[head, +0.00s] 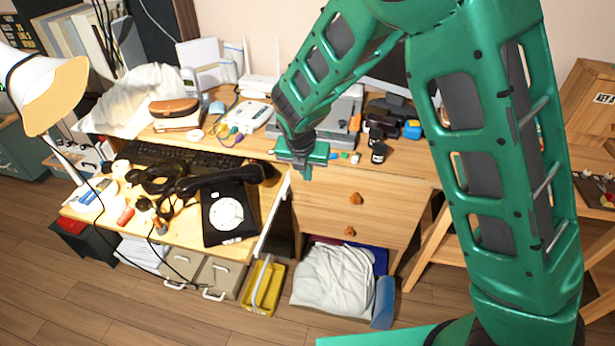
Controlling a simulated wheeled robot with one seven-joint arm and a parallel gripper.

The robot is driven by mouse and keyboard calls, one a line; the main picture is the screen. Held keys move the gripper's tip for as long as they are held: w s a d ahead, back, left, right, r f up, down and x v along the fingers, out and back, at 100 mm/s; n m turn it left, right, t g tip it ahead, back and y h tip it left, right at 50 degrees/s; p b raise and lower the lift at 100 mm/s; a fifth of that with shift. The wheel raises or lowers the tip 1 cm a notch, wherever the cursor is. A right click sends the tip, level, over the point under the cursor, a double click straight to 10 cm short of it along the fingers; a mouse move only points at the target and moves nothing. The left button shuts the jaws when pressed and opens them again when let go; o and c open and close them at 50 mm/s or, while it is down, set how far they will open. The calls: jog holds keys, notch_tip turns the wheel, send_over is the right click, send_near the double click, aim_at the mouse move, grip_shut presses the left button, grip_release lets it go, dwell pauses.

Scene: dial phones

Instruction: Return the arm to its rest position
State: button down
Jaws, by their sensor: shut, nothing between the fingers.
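My green arm reaches in from the right and bends down over the wooden desk (400,163). My gripper (304,172) is at the end of the arm, above the desk's front edge near the drawers. It is shut and I see nothing held in it. A black dial phone (229,214) with a white dial lies on the lower desk surface, left of my gripper. Its handset (225,180) lies across the top of the phone, apart from my gripper.
A lamp (45,90) stands at the left. A keyboard (165,156), headphones and several small items crowd the desk. Small dark bottles (378,152) stand right of my gripper. A yellow bin (263,288) and a white bag (333,278) are below.

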jog(key=shift+s+r, duration=0.1)
jog(key=shift+r, duration=0.1)
jog(key=s+d+r+m+g, duration=0.1)
jog(key=s+d+r+m, duration=0.3)
jog(key=d+m, duration=0.3)
jog(key=s+d+r+m+g, duration=0.1)
jog(key=s+d+r+m, duration=0.3)
jog(key=d, duration=0.6)
jog(key=s+d+r+m, duration=0.3)
jog(key=d+m, duration=0.4)
jog(key=d, duration=0.1)
jog(key=s+d+r+m, duration=0.1)
jog(key=s+d+m, duration=0.2)
jog(key=s+m, duration=0.4)
jog(key=s+d+r+m+g+y, duration=0.1)
jog(key=s+d+r+m, duration=0.1)
jog(key=s+d+m, duration=0.2)
jog(key=s+d+r+m+g, duration=0.1)
jog(key=s+d+r+m, duration=0.1)
jog(key=s+m, duration=0.7)
jog(key=s+d, duration=0.1)
jog(key=s, duration=0.3)
jog(key=shift+s+d+m, duration=0.2)
jog(key=shift+m, duration=0.2)
